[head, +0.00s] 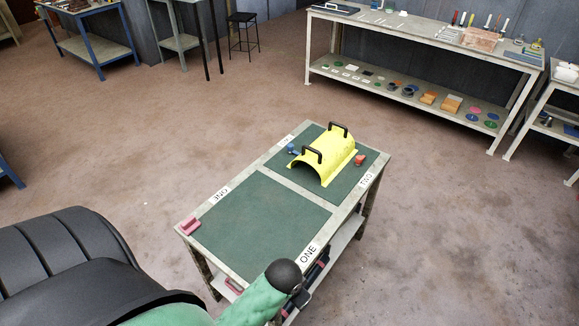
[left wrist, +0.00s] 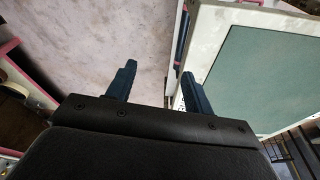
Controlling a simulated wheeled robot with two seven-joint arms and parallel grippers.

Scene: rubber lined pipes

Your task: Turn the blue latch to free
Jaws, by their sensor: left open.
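The small blue latch (head: 292,149) sits at the left side of a yellow half-round cover (head: 325,154) with two black handles, on the far green mat of the table. A red latch (head: 360,159) is on the cover's right side. The latch's exact angle is too small to tell. In the left wrist view my left gripper (left wrist: 157,80) is open and empty, its two dark fingers apart beside the table's edge, far from the blue latch. A green and black arm part of mine shows at the bottom of the head view. My right gripper is not in view.
The table (head: 188,228) has a bare near green mat (head: 262,228) and a pink block (head: 189,226) on its left corner. A long workbench (head: 432,33) with tools stands at the back right. The floor around the table is clear.

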